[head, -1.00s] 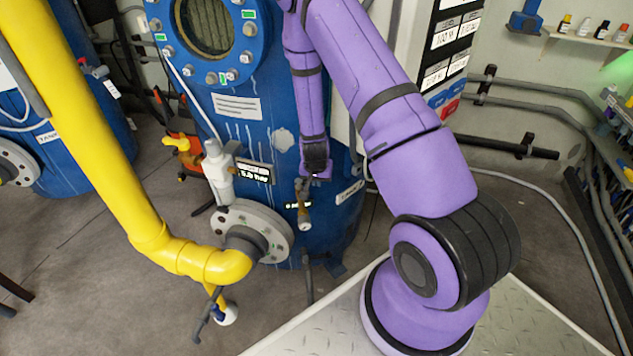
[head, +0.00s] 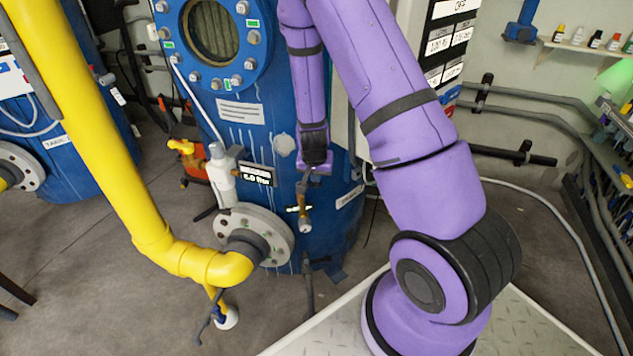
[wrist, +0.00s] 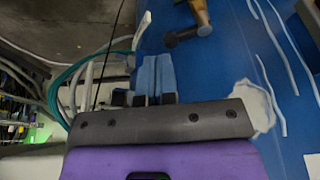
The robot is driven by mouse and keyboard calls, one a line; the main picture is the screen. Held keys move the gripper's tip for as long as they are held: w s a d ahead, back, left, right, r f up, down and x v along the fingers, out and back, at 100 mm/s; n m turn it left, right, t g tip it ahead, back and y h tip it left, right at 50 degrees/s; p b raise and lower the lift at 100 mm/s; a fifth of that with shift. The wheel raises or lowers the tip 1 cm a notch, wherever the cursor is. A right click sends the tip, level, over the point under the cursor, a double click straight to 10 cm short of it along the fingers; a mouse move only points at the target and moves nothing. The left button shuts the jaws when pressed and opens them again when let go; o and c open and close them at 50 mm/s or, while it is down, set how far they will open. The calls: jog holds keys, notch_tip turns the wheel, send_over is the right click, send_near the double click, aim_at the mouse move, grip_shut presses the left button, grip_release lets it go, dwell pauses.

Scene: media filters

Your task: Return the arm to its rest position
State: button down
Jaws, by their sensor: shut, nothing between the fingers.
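My purple arm comes down in front of the blue tank (head: 235,125). My gripper (head: 312,160) is at its lower end, small and dark, facing the tank's side. It is shut and empty. In the wrist view, my gripper (wrist: 150,98) shows as a dark bar with short fingers close together, with the blue tank wall behind. A brass valve (head: 303,208) sits just below the gripper in the head view. I cannot tell whether they touch.
A thick yellow pipe (head: 90,130) runs down the left to a grey flange (head: 262,232). A white fitting with a display (head: 257,174) stands left of the gripper. Pipes (head: 550,118) and a bottle shelf (head: 590,45) are at right. Grey floor (head: 90,290) is open at lower left.

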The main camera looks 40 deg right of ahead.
jog(key=shift+s+a+r, duration=0.15)
jog(key=shift+r, duration=0.55)
jog(key=s+a+r+n+t+y, duration=0.1)
jog(key=s+a+r, duration=0.15)
jog(key=r, duration=0.55)
jog(key=s+a+r+n+y, duration=0.1)
jog(key=a+r+n, duration=0.15)
jog(key=r, duration=0.65)
jog(key=s+a+r+n+t+y, duration=0.1)
jog(key=s+a+r, duration=0.15)
jog(key=r, duration=0.55)
jog(key=s+a+r+n, duration=0.2)
jog(key=s+r, duration=0.5)
jog(key=s, duration=0.3)
jog(key=s+a+r+n, duration=0.2)
jog(key=s+r, duration=0.5)
jog(key=s, duration=0.3)
jog(key=shift+a+r+t+h, duration=0.3)
jog(key=shift+a+r+t, duration=0.05)
jog(key=shift+t, duration=0.05)
